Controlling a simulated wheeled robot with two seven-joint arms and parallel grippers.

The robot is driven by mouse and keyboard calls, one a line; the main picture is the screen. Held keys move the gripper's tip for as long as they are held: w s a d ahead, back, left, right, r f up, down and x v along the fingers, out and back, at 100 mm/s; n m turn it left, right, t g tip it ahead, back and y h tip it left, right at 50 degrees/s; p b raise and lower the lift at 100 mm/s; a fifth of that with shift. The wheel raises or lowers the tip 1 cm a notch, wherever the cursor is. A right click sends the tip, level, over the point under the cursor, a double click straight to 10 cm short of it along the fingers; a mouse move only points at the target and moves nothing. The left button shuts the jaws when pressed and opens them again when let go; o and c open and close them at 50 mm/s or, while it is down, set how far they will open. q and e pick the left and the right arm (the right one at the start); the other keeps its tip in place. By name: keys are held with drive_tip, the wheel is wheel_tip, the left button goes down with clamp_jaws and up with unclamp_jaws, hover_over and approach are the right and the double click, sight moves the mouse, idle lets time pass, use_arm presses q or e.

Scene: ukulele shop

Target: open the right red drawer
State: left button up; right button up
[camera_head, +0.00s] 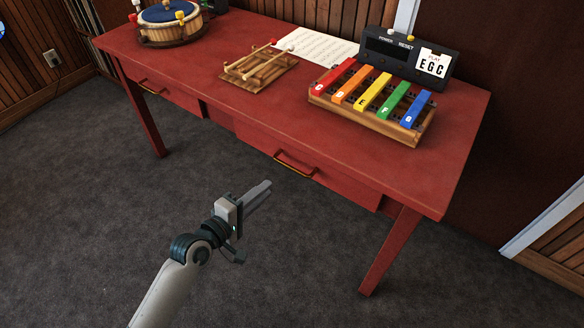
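The red table has two red drawers under its front edge. The right red drawer (340,182) looks closed, with a bronze bar handle (294,164) on its front. My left gripper (267,186) is in front of this drawer, below and to the left of the handle in the picture, and apart from it. Its fingers point up and to the right. They are seen nearly edge-on, so I cannot tell how far apart they are. No object shows between them. My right gripper is not in view.
The left red drawer (172,95) looks closed. On the red table (225,40) are a drum (170,32), a wooden rack with mallets (258,70), a music sheet (318,46), a coloured xylophone (372,97) and a black device (408,58). Grey carpet in front is clear.

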sight(291, 169)
use_arm(q)
drive_tip(key=x, duration=1.3)
drive_tip(key=shift+w+d+b, duration=0.2)
drive_tip(key=shift+w+b, duration=0.1)
drive_tip(key=shift+b, duration=0.05)
drive_tip(key=shift+w+d+f, duration=0.1)
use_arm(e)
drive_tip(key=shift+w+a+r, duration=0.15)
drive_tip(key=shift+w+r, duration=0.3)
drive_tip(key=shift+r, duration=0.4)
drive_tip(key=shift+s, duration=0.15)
use_arm(q)
clamp_jaws()
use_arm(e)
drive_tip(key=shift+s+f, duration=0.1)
